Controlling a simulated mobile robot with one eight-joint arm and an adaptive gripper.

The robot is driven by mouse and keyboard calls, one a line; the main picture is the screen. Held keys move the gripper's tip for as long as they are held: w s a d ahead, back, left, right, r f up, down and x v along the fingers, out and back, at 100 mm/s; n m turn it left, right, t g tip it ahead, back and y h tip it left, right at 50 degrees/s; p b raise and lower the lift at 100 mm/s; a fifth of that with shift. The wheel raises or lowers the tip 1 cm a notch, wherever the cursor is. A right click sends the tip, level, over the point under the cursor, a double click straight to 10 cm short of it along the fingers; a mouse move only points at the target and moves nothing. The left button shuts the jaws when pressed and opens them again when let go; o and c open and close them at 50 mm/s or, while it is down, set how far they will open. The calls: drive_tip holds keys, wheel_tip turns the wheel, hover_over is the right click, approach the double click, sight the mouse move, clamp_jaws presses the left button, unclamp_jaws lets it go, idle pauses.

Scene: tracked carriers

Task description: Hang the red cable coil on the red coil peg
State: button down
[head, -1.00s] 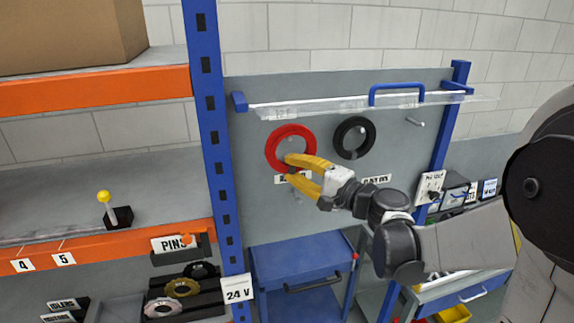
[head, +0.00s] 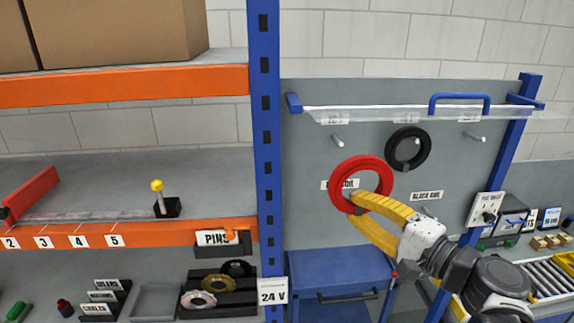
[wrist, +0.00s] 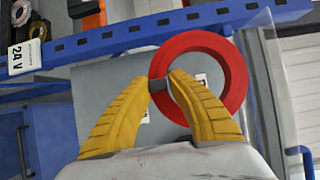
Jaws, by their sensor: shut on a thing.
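The red cable coil (head: 336,182) is a thick ring held up in front of the grey board (head: 310,215). My gripper (head: 355,203), with yellow fingers, is shut on its lower edge. The wrist view also shows the fingers closed on the red coil (wrist: 236,75), with a small dark piece (wrist: 160,83) between the tips. A bare peg (head: 338,141) shows above and left of the coil, apart from it. The coil partly covers the label (head: 335,185) under that peg, and I cannot read it in full.
A black coil (head: 397,160) hangs on the board, with another bare peg (head: 475,137) to its right. A clear panel (head: 380,114) with a blue handle (head: 460,98) runs above the pegs. A blue upright (head: 264,150) stands left; a blue cabinet (head: 335,275) is below.

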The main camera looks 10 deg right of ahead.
drive_tip(key=w+d+f+b, duration=0.2)
drive_tip(key=w+f+b, duration=0.2)
drive_tip(key=f+b, duration=0.5)
drive_tip(key=w+d+f+b, duration=0.1)
drive_tip(key=w+f+b, duration=0.2)
drive_tip(key=f+b, duration=0.6)
drive_tip(key=shift+w+f, duration=0.2)
drive_tip(key=shift+w, duration=1.4)
drive_tip(key=shift+w+f, duration=0.2)
drive_tip(key=shift+w, duration=1.35)
drive_tip(key=shift+w+f, duration=0.2)
drive_tip(key=shift+w, duration=1.4)
drive_tip(key=shift+w+f+b, duration=0.5)
drive_tip(key=shift+w+b, duration=0.1)
drive_tip(key=shift+b, duration=0.2)
drive_tip(key=c, duration=1.3)
unclamp_jaws()
drive_tip(key=shift+o, duration=0.2)
